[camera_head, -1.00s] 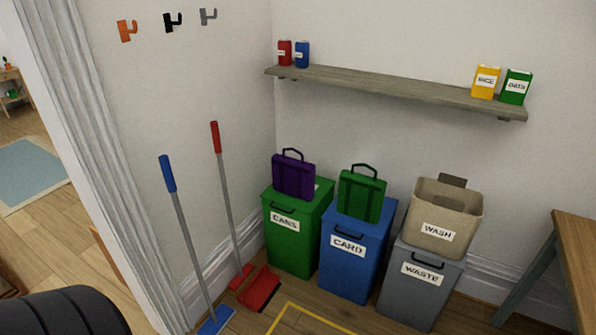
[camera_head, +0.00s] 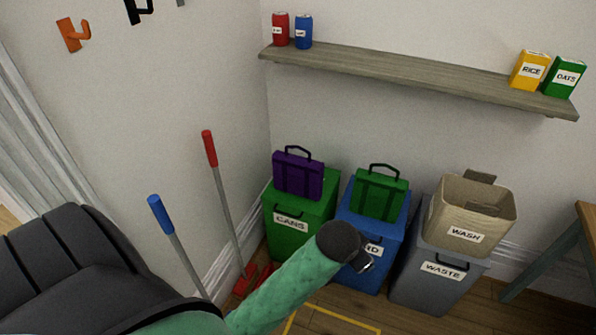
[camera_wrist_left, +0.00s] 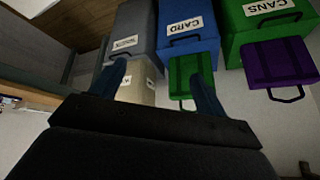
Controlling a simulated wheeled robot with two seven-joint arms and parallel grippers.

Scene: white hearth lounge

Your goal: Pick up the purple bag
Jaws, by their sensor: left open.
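The purple bag (camera_head: 298,174) stands upright on the green CANS bin (camera_head: 300,222), its loop handle up. Nothing holds it. In the left wrist view, which is upside down, the purple bag (camera_wrist_left: 278,62) is at the right, apart from my fingers. My left gripper (camera_wrist_left: 162,84) is open and empty, with both fingers in view there. In the head view my left arm reaches in from below, its dark end in front of the blue bin, right of and lower than the bag; the fingers are mostly hidden. My right gripper does not show.
A green bag (camera_head: 379,193) stands on the blue CARD bin (camera_head: 352,226). A beige WASH basket (camera_head: 462,236) stands on the grey WASTE bin (camera_head: 430,285). A shelf (camera_head: 400,77) runs above. A broom with a blue grip (camera_head: 160,214) and a red-gripped one (camera_head: 209,148) lean at left.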

